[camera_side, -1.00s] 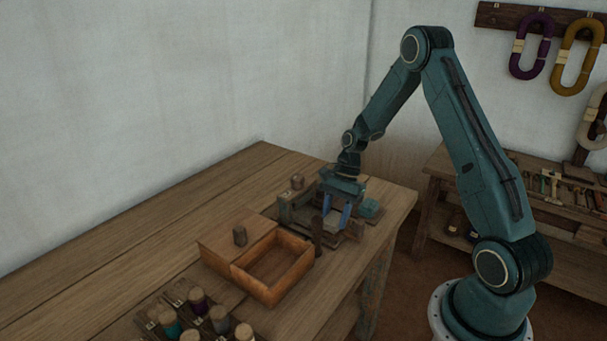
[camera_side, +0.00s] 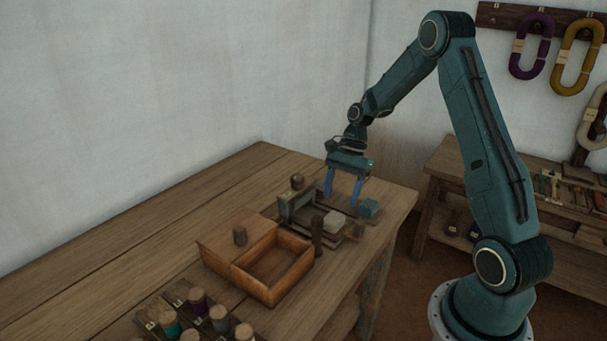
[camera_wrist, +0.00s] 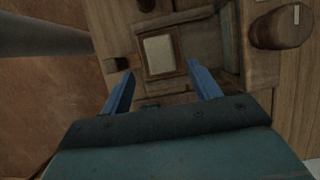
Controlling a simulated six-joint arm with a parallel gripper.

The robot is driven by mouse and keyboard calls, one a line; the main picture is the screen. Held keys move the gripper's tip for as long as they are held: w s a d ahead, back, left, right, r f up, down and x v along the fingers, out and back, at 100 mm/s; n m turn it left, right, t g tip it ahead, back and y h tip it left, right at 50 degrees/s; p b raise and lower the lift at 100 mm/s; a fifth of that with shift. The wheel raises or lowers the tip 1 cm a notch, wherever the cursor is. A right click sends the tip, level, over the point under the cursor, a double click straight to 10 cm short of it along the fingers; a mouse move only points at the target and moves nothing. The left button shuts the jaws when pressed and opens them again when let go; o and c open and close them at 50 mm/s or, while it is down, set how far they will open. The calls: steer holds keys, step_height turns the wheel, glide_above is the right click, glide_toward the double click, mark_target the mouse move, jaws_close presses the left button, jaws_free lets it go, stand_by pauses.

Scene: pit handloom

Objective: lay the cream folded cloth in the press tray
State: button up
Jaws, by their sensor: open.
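The cream folded cloth (camera_side: 334,221) is a small pale block among the wooden parts of the press, near the right end of the table. In the wrist view the cloth (camera_wrist: 159,56) lies flat inside the brown rim of the press tray (camera_wrist: 165,76), roughly square to it. My gripper (camera_side: 342,199) is raised above and behind the cloth in the side view, with its blue fingers apart and nothing between them. In the wrist view my gripper (camera_wrist: 159,69) has a finger to each side of the tray, clear of the cloth.
A dark upright post (camera_side: 317,236) stands left of the cloth. An open wooden box (camera_side: 288,285) and several capped spools (camera_side: 219,319) are nearer the camera. The table's back left is bare.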

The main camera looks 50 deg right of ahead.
steer(key=v, duration=0.5)
steer(key=shift+d+r, duration=0.1)
steer(key=shift+r, duration=0.15)
stand_by(0.3)
steer(key=s+a+r+n+t+h, duration=0.1)
steer(key=s+a+r+n+h, duration=0.2)
steer(key=a+r, duration=0.4)
steer(key=s+a+r+n+t, duration=0.1)
steer(key=s+a+r+n, duration=0.3)
steer(key=a+r+n, duration=0.2)
steer(key=s+a+r+n+t, duration=0.1)
steer(key=s+a+n, duration=0.2)
steer(key=s, duration=0.4)
steer(key=s+a+r+n+t+h, duration=0.1)
steer(key=s+a+n+t, duration=0.1)
steer(key=s+n, duration=0.4)
steer(key=shift+s+a+r+t, duration=0.3)
steer(key=shift+s+a+r, duration=0.05)
steer(key=shift+a, duration=0.5)
